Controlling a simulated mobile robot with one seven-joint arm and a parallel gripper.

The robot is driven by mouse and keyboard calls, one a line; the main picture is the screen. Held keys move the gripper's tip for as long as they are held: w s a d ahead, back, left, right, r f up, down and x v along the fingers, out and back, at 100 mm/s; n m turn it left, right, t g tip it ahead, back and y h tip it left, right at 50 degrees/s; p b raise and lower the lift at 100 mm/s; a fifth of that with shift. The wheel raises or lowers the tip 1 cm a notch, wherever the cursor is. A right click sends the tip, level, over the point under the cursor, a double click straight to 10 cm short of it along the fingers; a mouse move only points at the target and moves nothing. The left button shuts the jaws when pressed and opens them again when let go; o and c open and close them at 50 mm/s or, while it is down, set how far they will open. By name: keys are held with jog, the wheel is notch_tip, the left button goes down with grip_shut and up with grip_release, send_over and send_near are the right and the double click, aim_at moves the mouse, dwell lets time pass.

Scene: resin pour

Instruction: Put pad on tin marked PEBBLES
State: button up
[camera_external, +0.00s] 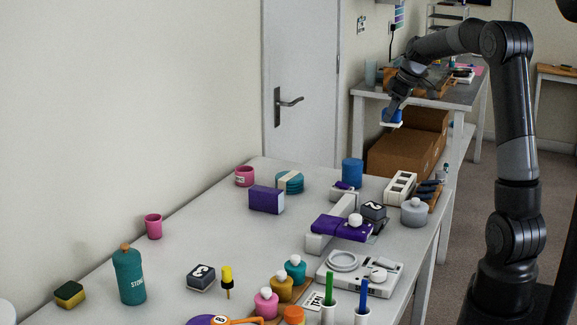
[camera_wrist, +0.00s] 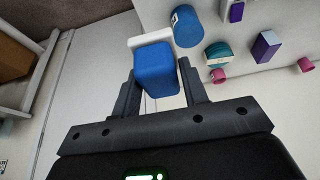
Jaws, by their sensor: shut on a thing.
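My gripper (camera_wrist: 160,88) is shut on a blue block with a white slab along one side, which I take to be the pad (camera_wrist: 156,70). The pad also shows in the external view (camera_external: 391,118), held high in the air beyond the table, white side down. I cannot read PEBBLES on any tin. A blue cylinder (camera_external: 352,172) stands upright at the table's far side; it shows in the wrist view (camera_wrist: 187,28) with a small pale label. A pink tin (camera_external: 244,176) with a label and a teal round thing with a pale band (camera_external: 289,182) stand to its left.
A purple box (camera_external: 266,199) stands left of the table's middle. A purple and white device (camera_external: 342,228) and a grey jar (camera_external: 414,212) are at the right. Several small bottles crowd the front. A second bench (camera_external: 375,96) and brown cartons (camera_external: 398,158) are behind.

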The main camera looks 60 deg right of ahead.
jog(key=shift+s+a, duration=0.15)
jog(key=shift+a, duration=0.1)
jog(key=w+a+f, duration=0.1)
jog(key=w+f, duration=0.1)
jog(key=w, duration=0.1)
jog(key=w+a+f, duration=0.2)
jog(key=w, duration=0.1)
jog(key=w+a+f, duration=0.2)
jog(key=w+f, duration=0.1)
jog(key=w, duration=0.1)
jog(key=shift+a, duration=0.15)
jog(key=shift+f, duration=1.95)
jog(key=o, duration=1)
jog(key=shift+f, duration=0.15)
jog(key=shift+c, duration=0.2)
